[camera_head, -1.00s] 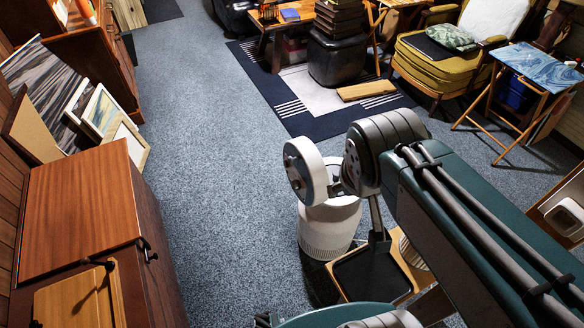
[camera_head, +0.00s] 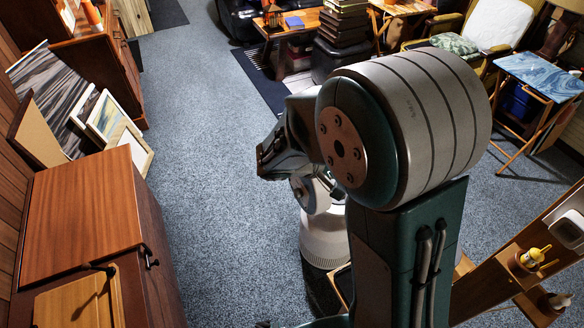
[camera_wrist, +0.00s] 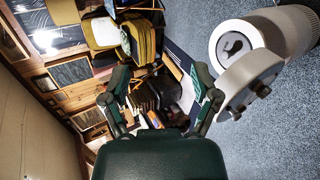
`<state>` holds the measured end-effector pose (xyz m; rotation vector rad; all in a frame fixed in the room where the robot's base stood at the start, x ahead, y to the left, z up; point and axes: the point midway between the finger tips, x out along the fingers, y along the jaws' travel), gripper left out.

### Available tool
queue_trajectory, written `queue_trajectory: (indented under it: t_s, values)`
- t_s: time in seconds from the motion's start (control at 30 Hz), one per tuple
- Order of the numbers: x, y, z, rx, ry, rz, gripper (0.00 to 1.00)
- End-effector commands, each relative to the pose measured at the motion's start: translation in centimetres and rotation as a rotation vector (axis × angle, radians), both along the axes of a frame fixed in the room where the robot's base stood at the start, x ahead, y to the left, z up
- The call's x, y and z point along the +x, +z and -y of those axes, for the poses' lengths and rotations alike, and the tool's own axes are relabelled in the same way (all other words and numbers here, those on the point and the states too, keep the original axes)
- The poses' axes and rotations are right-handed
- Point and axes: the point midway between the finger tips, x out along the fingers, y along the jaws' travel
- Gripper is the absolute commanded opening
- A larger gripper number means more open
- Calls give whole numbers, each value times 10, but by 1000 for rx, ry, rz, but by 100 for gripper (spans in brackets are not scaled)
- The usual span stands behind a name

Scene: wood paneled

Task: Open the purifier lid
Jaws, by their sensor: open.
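The lid (camera_wrist: 250,82), with two dark-tipped knobs, appears swung away from that top. My gripper (camera_wrist: 161,78) is open and empty, its fingers apart from the lid and left of it.
A wooden cabinet (camera_head: 80,220) and leaning framed pictures (camera_head: 105,118) line the left side. A folding table (camera_head: 540,75) is at the upper right. Carpet (camera_head: 215,150) between cabinet and purifier is clear.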

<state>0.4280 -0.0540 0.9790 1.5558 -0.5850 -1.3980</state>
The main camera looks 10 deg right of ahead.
Motion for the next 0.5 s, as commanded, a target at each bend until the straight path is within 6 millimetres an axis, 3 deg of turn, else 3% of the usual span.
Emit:
queue_trajectory:
  t_s: [0.3,0.5]
  values:
    - [61,-67,-41,-214,269,38,78]
    - [88,-121,-78,-287,476,80,78]
